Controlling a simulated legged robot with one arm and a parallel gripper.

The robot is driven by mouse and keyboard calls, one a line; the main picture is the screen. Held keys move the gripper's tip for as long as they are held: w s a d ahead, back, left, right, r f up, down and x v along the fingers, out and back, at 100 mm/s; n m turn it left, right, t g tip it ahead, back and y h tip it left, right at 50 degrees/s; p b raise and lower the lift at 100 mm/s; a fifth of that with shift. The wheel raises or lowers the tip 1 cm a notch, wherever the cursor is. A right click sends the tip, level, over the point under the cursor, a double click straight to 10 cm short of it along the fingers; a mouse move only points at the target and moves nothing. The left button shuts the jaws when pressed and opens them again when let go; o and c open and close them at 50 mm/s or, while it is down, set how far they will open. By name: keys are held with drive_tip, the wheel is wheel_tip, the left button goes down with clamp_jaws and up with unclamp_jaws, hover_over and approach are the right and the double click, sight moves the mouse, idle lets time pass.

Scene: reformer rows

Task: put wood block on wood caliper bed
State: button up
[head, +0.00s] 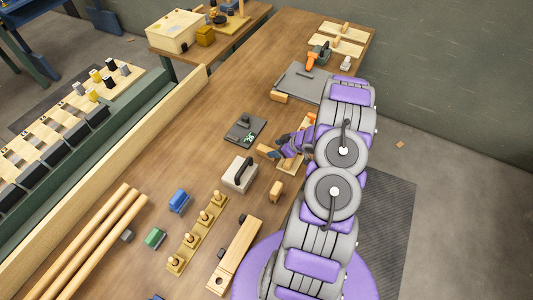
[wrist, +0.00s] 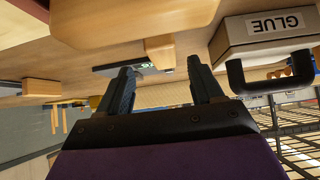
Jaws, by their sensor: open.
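My gripper (head: 277,153) is open above the table, its two dark fingers spread and nothing between them in the wrist view (wrist: 160,66). A light wooden piece (head: 290,164), perhaps the wood caliper bed, lies under and beside my gripper, partly hidden by my arm. A small wood block (head: 265,150) shows just left of the fingertips; a wooden block end (wrist: 160,50) lies beyond the fingers in the wrist view. Another small wood block (head: 277,190) stands below my gripper in the picture. I cannot tell which block the task names.
A grey-white box with a black handle (head: 240,174), marked GLUE in the wrist view (wrist: 275,25), stands close by. A dark plate (head: 245,130) lies left of the gripper. A pegged wooden rail (head: 197,232) and a long wooden board (head: 235,257) lie nearer.

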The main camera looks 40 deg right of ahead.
sight(268, 150)
drive_tip(key=shift+w+f, duration=0.3)
drive_tip(key=shift+f, duration=0.15)
drive_tip(key=shift+a+x, duration=0.15)
drive_tip(key=shift+x, duration=1.15)
drive_tip(key=shift+a+x, duration=0.15)
drive_tip(key=shift+x, duration=1.15)
drive_tip(key=shift+r, duration=0.2)
drive_tip(key=shift+c, duration=0.2)
drive_tip(key=c, duration=1.1)
drive_tip(key=shift+r, duration=5)
drive_tip(key=shift+c, duration=0.2)
